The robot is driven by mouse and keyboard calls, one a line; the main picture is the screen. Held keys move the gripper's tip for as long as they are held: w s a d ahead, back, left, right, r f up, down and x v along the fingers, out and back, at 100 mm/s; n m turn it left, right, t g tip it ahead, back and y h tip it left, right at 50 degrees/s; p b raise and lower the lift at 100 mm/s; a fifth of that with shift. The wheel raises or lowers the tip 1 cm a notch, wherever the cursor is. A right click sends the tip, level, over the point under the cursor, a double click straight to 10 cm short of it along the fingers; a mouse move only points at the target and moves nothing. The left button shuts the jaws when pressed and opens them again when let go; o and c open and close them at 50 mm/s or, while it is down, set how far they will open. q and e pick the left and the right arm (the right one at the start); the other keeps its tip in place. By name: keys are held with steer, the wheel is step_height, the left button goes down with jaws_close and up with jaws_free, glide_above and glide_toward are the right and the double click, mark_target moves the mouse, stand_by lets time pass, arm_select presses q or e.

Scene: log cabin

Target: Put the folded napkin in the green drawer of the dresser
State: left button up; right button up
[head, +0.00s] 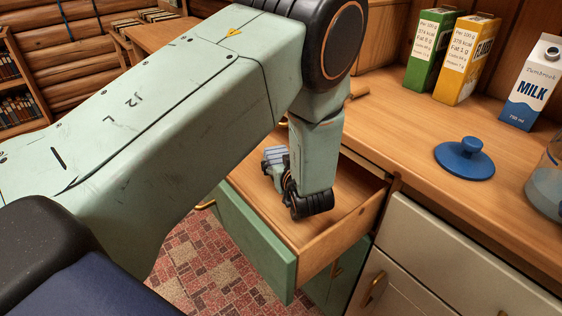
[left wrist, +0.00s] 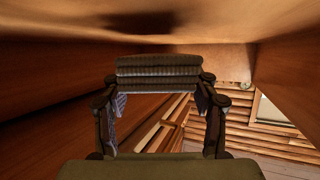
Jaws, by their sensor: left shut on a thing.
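The green drawer (head: 243,236) of the dresser is pulled open, and its wooden inside shows. My left gripper (head: 290,188) points down over the drawer opening. It is shut on the folded napkin (head: 274,156), a blue-grey striped cloth whose end sticks out at the gripper's left side. In the left wrist view the napkin (left wrist: 120,103) shows only as striped edges behind the finger links; the gripper's ribbed pad hides the rest. I cannot tell whether the napkin touches the drawer floor. My right gripper is not in view.
On the wooden counter right of the drawer stand a green box (head: 431,50), a yellow box (head: 466,60), a milk carton (head: 531,85), a blue lid (head: 464,160) and a glass jar (head: 548,180). A cream drawer (head: 450,258) beside the green one is shut.

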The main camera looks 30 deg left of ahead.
arm_select(q)
steer(key=shift+f, duration=0.3)
steer(key=o, duration=1.1)
steer(key=shift+r, duration=0.1)
